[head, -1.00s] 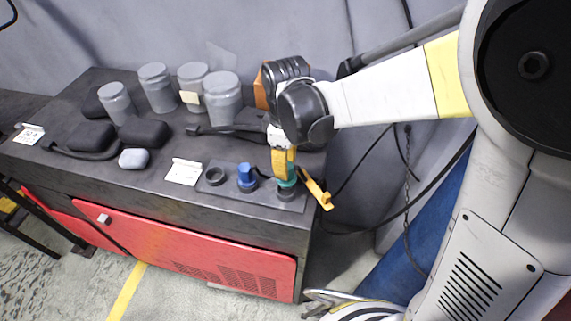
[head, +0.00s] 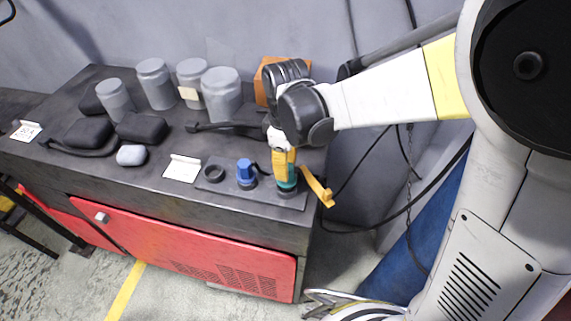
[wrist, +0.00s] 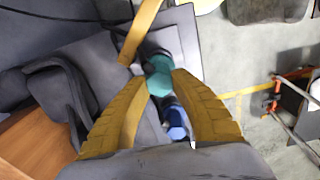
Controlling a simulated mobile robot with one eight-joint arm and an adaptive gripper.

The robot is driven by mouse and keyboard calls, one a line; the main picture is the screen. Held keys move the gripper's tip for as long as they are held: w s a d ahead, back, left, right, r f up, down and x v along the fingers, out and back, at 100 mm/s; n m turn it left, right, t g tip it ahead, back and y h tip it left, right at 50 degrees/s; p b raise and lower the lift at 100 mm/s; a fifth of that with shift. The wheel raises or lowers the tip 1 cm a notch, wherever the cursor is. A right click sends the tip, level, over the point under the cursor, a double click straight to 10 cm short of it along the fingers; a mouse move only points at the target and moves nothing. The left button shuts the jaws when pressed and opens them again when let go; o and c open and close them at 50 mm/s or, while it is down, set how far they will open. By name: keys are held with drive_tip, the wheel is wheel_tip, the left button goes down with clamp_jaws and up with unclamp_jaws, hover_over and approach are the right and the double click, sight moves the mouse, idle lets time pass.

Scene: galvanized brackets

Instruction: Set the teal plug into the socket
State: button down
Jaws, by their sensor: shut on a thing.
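The teal plug (head: 288,183) is between the yellow fingers of my gripper (head: 293,175), over the right-hand socket (head: 288,193) of a dark plate. My gripper is shut on the plug and points down. The plug looks upright, and its lower end meets the dark ring of the socket in the head view; I cannot tell how deep it sits. In the wrist view the teal plug (wrist: 158,82) shows between the fingertips (wrist: 152,84), with its underside hidden.
A blue plug (head: 246,173) stands on the plate left of the teal one. An empty dark ring (head: 213,173) is farther left, beside a white card (head: 182,169). Grey jars (head: 221,94) and dark pads (head: 142,128) fill the bench's back and left. The bench's right edge is close.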

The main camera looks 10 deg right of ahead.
drive_tip(key=shift+f+b, duration=0.6)
drive_tip(key=shift+f, duration=0.2)
drive_tip(key=c, duration=1.1)
unclamp_jaws()
wheel_tip(320, 180, up, 12)
